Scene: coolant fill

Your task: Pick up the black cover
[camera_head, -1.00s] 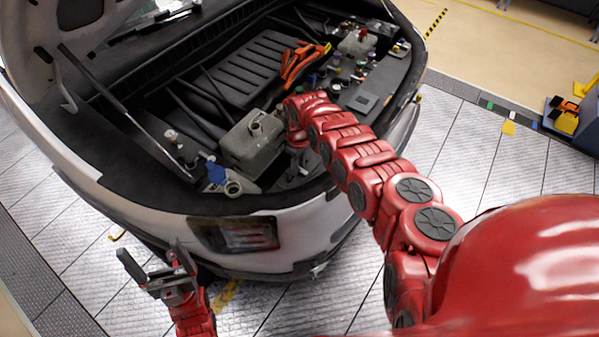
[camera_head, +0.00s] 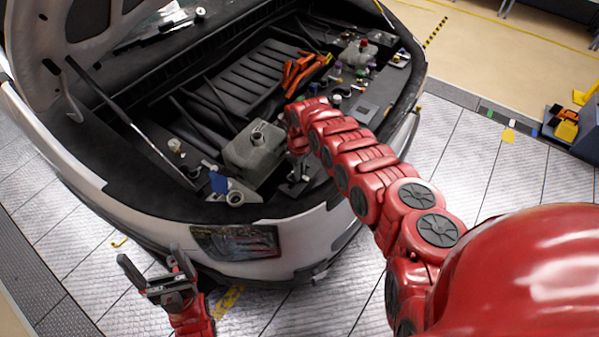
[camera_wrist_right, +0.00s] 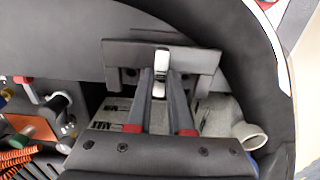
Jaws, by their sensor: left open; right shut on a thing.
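The black cover (camera_wrist_right: 122,53), a dark plate with a pale strip at its middle, lies across the top of the right wrist view. My right gripper (camera_wrist_right: 160,82) is shut on the cover at that middle. The cover cannot be made out clearly there. My left gripper (camera_head: 155,275) is open and empty, outside the car below its front light.
The grey tank shows below the fingers in the wrist view, with a pale round neck (camera_wrist_right: 250,134) at right. The bay rim (camera_head: 240,208) curves close by. An orange part (camera_head: 300,72) and several small caps stand farther back. A prop rod (camera_head: 130,125) crosses the left side.

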